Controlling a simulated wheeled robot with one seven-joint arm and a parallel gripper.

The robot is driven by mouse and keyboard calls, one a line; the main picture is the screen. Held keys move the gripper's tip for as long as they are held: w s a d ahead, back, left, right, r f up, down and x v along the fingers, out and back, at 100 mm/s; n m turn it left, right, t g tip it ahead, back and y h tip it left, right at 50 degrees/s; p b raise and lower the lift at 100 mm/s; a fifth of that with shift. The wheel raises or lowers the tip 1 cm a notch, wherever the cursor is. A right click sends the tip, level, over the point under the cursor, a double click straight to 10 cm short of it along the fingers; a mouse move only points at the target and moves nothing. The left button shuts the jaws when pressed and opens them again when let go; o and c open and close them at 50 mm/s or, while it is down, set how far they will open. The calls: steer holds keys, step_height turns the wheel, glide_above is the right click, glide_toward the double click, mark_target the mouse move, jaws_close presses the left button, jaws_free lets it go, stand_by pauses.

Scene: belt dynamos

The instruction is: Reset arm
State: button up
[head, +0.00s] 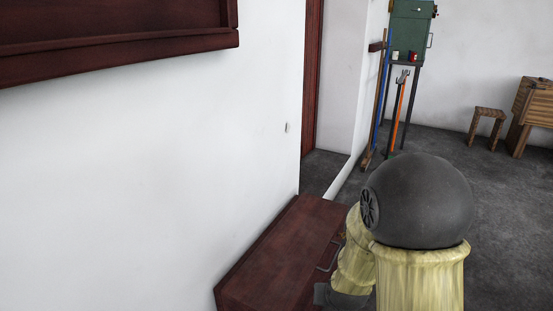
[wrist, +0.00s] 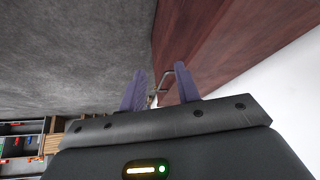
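My gripper (wrist: 160,90) shows in the wrist view with its two purple fingers apart. A thin metal handle (wrist: 166,77) on the front of a dark red wooden cabinet (wrist: 225,40) appears between and beyond the fingertips; I cannot tell whether a finger touches it. In the head view the same cabinet (head: 275,250) stands low against the white wall, with its handle (head: 329,258) on the right side. My pale yellow arm with its dark round joint covers part of the cabinet's right side. The gripper's fingers are not clearly visible in the head view.
A dark red wall-mounted frame (head: 120,40) is at upper left. A doorway (head: 312,80) opens behind the cabinet. Long-handled tools (head: 396,110), a green cabinet (head: 411,35), a stool (head: 487,123) and a wooden bench (head: 535,105) stand farther back. Grey floor (head: 505,220) at right is clear.

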steer(key=s+r+n+g+p, duration=0.15)
steer(key=s+r+g, duration=0.25)
steer(key=s+r, duration=0.65)
step_height(320, 180, up, 36)
steer(key=s+p, duration=0.1)
steer(key=p, duration=3.6)
steer(key=shift+d+f+y+p, duration=0.25)
steer(key=shift+d+y+p, duration=0.05)
steer(key=shift+d+p, duration=0.1)
steer(key=shift+w, duration=0.1)
